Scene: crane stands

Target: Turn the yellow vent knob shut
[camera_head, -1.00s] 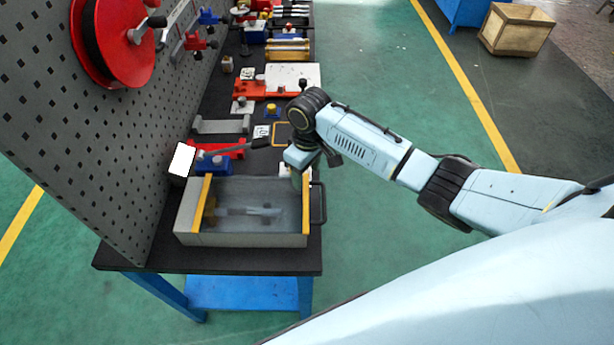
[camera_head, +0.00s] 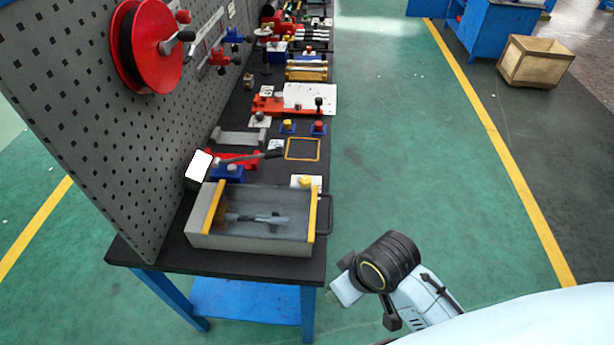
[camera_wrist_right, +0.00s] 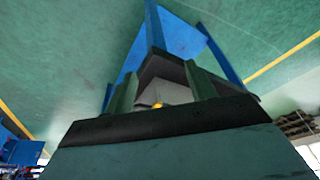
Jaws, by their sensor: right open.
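A round yellow knob (camera_head: 305,181) sits on a small white plate on the dark bench, just behind the right end of a grey box with a clear top. I cannot tell how far the knob is turned. My right gripper (camera_head: 346,289) is off the bench, over the floor to the right of the box's near corner, apart from the knob. In the right wrist view its two dark fingers (camera_wrist_right: 161,90) stand apart, with nothing held. A small yellow spot between them there is too small to identify. My left gripper is out of view.
The grey box (camera_head: 205,241) has yellow end strips and a dark handle (camera_head: 325,213) on its right side. A perforated panel (camera_head: 95,125) with a red reel (camera_head: 150,50) stands along the left. A yellow button (camera_head: 288,125) and blue-and-red parts lie farther back.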

